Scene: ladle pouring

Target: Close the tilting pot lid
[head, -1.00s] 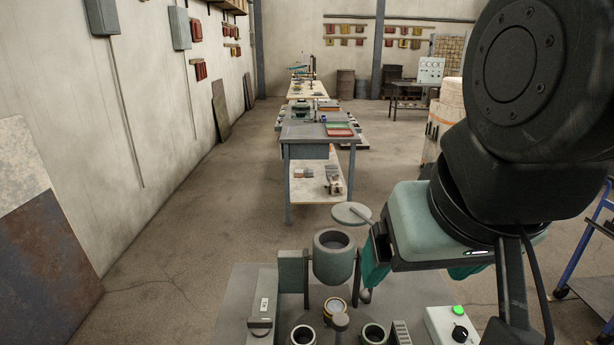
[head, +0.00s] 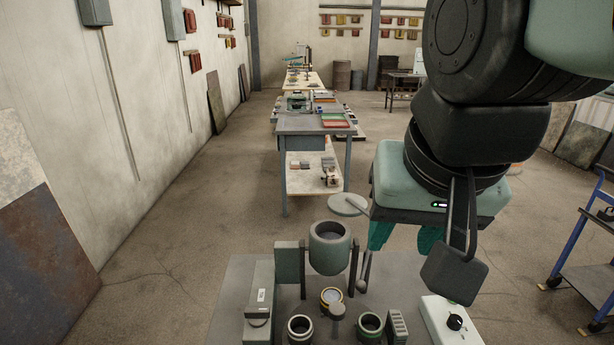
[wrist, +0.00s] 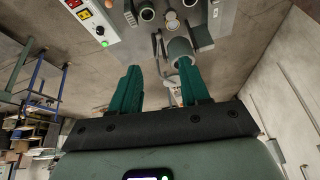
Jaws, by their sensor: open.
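The grey-green tilting pot (head: 330,256) stands upright between supports on the bench, its mouth uncovered. Its round lid (head: 347,204) is raised open behind the pot's rim, with a thin rod reaching from it toward my gripper. My gripper (head: 405,240) hangs right of the pot and lid, with teal fingers apart and nothing visibly held. In the wrist view, the fingers (wrist: 158,82) are spread and the pot (wrist: 180,50) shows beyond the tip of the right-hand finger. My gripper's body hides the rod's right end in the head view, so contact cannot be told.
The bench plate (head: 230,308) carries a ladle (head: 363,275), several small cups and a control box (head: 452,322) at right. A grey block (head: 260,300) stands at left. A blue trolley (head: 585,265) is far right.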

